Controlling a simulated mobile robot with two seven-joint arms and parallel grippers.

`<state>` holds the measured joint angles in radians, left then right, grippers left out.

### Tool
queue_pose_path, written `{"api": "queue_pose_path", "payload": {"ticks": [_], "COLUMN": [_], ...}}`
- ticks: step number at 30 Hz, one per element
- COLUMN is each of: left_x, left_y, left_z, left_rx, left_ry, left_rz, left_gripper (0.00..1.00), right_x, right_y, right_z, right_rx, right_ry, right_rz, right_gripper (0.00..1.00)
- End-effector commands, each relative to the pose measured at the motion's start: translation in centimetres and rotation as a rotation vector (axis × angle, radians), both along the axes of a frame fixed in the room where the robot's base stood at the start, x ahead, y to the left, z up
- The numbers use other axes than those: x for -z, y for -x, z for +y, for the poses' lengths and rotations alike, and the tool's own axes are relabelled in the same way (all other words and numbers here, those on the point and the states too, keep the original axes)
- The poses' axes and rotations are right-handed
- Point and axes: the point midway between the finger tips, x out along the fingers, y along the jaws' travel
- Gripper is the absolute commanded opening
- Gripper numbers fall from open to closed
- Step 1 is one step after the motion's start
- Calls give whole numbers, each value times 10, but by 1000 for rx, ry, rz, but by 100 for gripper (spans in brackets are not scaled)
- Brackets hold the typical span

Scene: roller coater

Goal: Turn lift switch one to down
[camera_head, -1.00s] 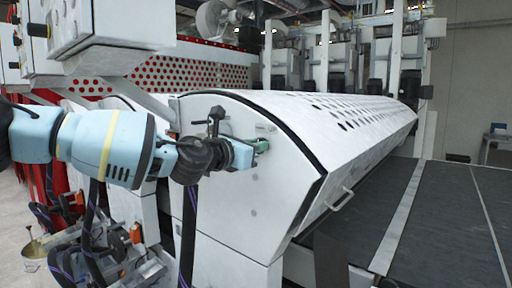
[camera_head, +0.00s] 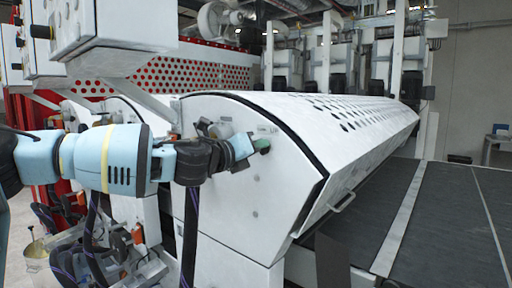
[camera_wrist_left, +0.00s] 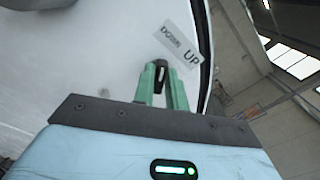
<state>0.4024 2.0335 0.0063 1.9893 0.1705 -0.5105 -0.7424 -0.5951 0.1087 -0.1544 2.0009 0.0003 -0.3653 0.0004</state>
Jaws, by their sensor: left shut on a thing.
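Lift switch one is a small black knob (camera_wrist_left: 161,73) on the white end panel (camera_head: 240,205) of the machine. A label (camera_wrist_left: 180,48) reading DOWN and UP sits beside it in the left wrist view. My left gripper (camera_head: 262,146) reaches the panel from the left. Its green fingers (camera_wrist_left: 164,80) are shut on the knob in the left wrist view. In the head view the fingers mostly hide the knob. My right gripper is not in view.
A black lever handle (camera_head: 214,128) stands out of the panel just behind my left gripper. White control boxes (camera_head: 110,28) hang at the upper left. A dark conveyor (camera_head: 440,220) lies at the right.

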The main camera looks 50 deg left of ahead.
Motion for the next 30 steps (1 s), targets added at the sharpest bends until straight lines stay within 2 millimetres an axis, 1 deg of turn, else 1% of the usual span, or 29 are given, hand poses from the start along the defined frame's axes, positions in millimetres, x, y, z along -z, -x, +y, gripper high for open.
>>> {"api": "queue_pose_path", "payload": {"ticks": [15, 16, 20, 21, 30], "left_x": [1, 1, 1, 1, 0], "left_y": [0, 0, 0, 0, 1], "left_z": [0, 0, 0, 0, 0], "left_rx": [0, 0, 0, 0, 0], "left_ry": [22, 22, 21, 20, 19], "left_rz": [0, 0, -1, -1, -2], "left_gripper": [0, 16, 33, 35, 35], "right_x": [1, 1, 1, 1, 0], "right_y": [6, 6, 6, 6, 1], "right_z": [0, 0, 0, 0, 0], "right_rx": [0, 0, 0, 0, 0], "right_ry": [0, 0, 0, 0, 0], "right_rz": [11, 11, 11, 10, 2], "right_gripper": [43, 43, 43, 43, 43]}}
